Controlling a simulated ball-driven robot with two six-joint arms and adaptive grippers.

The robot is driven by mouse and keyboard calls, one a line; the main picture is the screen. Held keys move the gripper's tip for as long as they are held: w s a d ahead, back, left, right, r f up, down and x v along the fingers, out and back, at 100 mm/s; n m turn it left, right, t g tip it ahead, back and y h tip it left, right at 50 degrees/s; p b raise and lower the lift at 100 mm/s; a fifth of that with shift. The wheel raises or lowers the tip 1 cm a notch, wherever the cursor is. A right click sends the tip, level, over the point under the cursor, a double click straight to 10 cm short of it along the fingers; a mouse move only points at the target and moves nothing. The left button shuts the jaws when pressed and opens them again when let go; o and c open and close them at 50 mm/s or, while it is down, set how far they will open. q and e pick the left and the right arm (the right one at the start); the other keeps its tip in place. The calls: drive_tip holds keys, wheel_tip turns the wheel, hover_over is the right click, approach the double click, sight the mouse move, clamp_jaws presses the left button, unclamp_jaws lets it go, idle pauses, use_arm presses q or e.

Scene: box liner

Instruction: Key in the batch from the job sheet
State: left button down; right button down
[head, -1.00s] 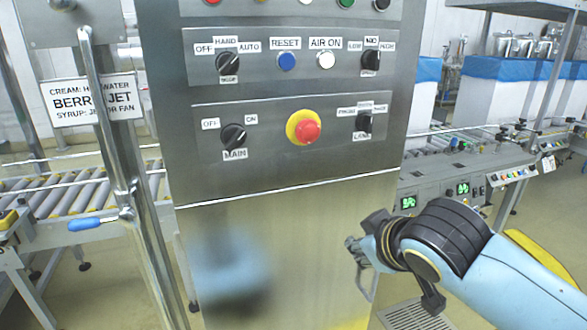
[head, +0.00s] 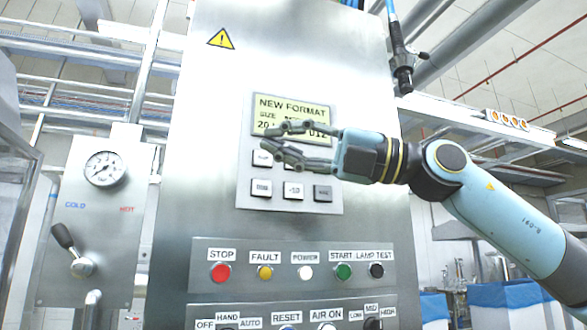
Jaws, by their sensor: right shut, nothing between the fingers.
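A steel control cabinet (head: 225,110) stands in front of me. On it is a keypad panel (head: 328,203) with a yellowish display (head: 292,106) above several keys. The display reads "NEW FORMAT", then "SIZE" and a line starting "20"; my right gripper hides part of the text. My right gripper (head: 266,144) reaches in from the right, in front of the display's lower part and the upper keys. No job sheet is in view.
Below the keypad is a row with a red STOP button (head: 220,272), FAULT, POWER, a green START button (head: 343,271) and LAMP TEST. A gauge panel (head: 95,215) with a lever stands left. A hanging cable fitting (head: 403,75) is at upper right.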

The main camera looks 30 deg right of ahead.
drive_tip(key=d+r+t+h, duration=0.2)
drive_tip(key=d+h, duration=0.5)
drive_tip(key=h, duration=0.1)
drive_tip(key=shift+d+m, duration=0.3)
drive_tip(key=shift+m, duration=0.1)
drive_tip(key=w+d+p, duration=0.2)
drive_tip(key=w+p, duration=0.6)
drive_tip(key=shift+w, duration=0.3)
drive_tip(key=shift+w+r, duration=0.1)
idle(0.7)
drive_tip(key=shift+w+d+p, duration=0.1)
drive_tip(key=shift+w+p, duration=0.2)
drive_tip(key=shift+p, duration=0.15)
